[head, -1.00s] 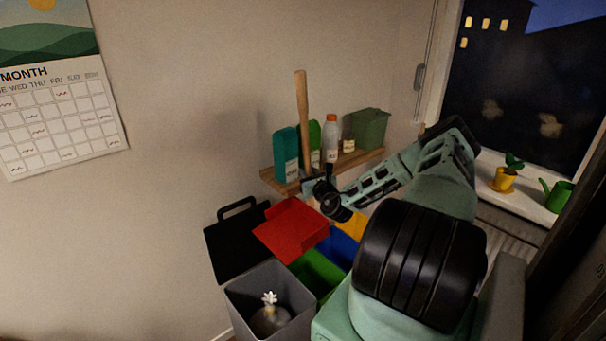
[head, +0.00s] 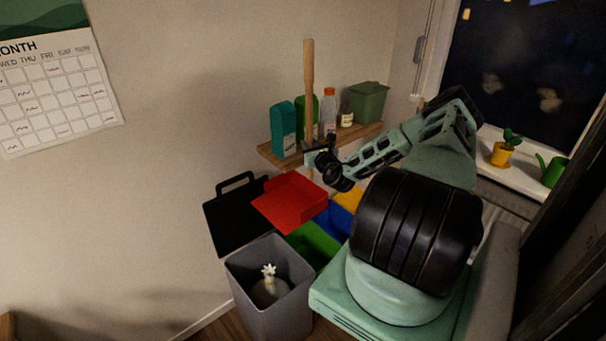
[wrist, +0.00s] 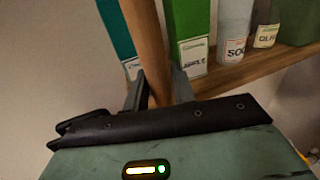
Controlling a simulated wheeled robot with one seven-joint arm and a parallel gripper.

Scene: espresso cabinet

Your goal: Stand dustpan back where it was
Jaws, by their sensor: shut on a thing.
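The dustpan has a red pan (head: 289,202) and a long upright wooden handle (head: 308,85). In the head view the pan hangs above the coloured bins, in front of the wall shelf. My gripper (head: 315,157) is shut on the handle, a little above the pan. In the wrist view my gripper (wrist: 160,92) has one finger on each side of the handle (wrist: 147,45). The pan is out of the wrist view. The pan's underside, and whether it touches the bins, cannot be made out.
A wooden shelf (head: 269,153) with several bottles and a green container (head: 365,103) is close behind the handle. Below are a grey bin (head: 262,315) with its black lid (head: 236,219) open, a green bin (head: 314,243) and a blue bin (head: 341,221). Bare floor shows at lower left.

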